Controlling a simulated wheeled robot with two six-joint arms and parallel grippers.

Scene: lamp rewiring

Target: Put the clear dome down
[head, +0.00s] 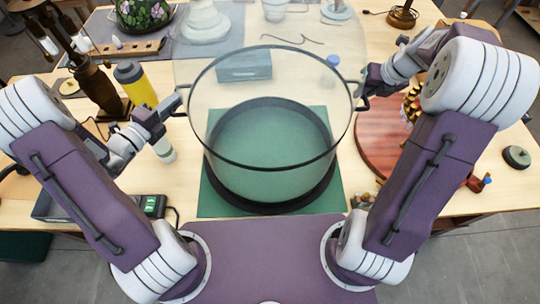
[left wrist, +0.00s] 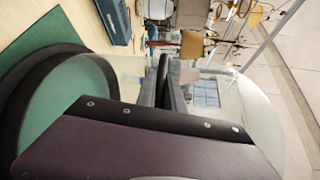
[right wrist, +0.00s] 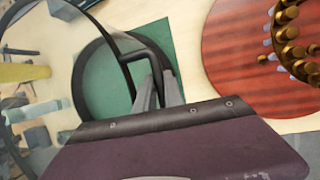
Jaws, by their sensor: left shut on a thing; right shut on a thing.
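The clear dome (head: 300,88) is a large see-through shell with a thin black rim and a black handle on each side. Both arms hold it level, its rim above a black ring (head: 270,207) on a green mat (head: 212,198). My left gripper (head: 176,106) is shut on the left handle. My right gripper (head: 364,96) is shut on the right handle (right wrist: 138,54). In the right wrist view the rim looks apart from the ring (right wrist: 82,82). In the left wrist view the dome's glass (left wrist: 264,118) bulges at the right, and my gripper body hides part of the scene.
A round red-brown board (head: 380,150) with brass parts lies right of the mat. A yellow bottle (head: 136,84) and a small pale bottle (head: 163,148) stand at left. A blue-grey box (head: 244,66) shows through the glass. A small device with a green display (head: 152,205) sits front left.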

